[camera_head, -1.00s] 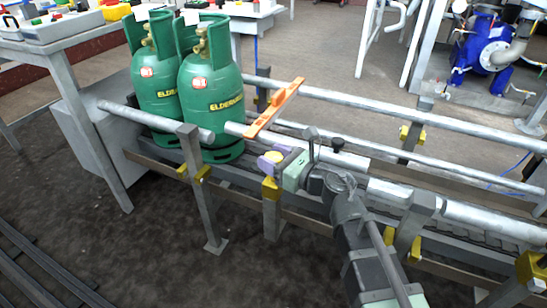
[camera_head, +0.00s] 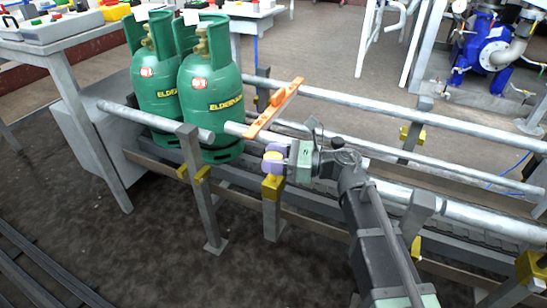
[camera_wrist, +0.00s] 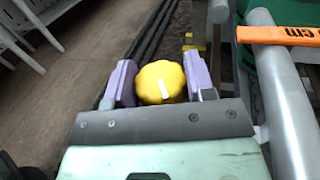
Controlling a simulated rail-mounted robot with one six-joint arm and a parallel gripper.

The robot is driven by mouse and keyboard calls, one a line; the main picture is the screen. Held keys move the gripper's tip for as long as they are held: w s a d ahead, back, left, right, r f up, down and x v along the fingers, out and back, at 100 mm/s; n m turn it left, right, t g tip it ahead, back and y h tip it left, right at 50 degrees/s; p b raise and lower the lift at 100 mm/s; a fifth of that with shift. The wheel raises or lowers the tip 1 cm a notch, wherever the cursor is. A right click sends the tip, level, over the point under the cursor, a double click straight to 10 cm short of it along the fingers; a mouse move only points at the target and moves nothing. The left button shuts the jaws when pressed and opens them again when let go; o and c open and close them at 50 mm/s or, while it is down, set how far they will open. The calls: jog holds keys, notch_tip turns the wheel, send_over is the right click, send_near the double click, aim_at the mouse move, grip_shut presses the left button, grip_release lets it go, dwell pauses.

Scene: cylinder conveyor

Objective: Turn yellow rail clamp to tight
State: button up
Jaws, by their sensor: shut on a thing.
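The yellow rail clamp knob (camera_wrist: 161,82) is round and lobed, with a white mark on its face, in the wrist view. It also shows in the head view (camera_head: 273,168), at the near guide rail above a yellow clamp block (camera_head: 272,187). My gripper (camera_wrist: 159,84) is shut on the knob, one purple finger on each side. In the head view my gripper (camera_head: 274,161) reaches the knob from the right. The rail end behind it is partly hidden by my gripper. I cannot tell from the mark whether the clamp is tight.
Two green gas cylinders (camera_head: 212,95) stand on the conveyor at the left. An orange bar (camera_head: 274,110) crosses the rail close behind my gripper. Grey guide rails (camera_head: 400,107) run along the conveyor. Steel posts (camera_head: 198,190) stand at its near side.

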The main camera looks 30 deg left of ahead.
aim_at(273, 156)
jog(key=shift+a, duration=0.1)
jog(key=o, duration=0.9)
notch_tip(273, 156, up, 20)
jog(key=p, duration=2)
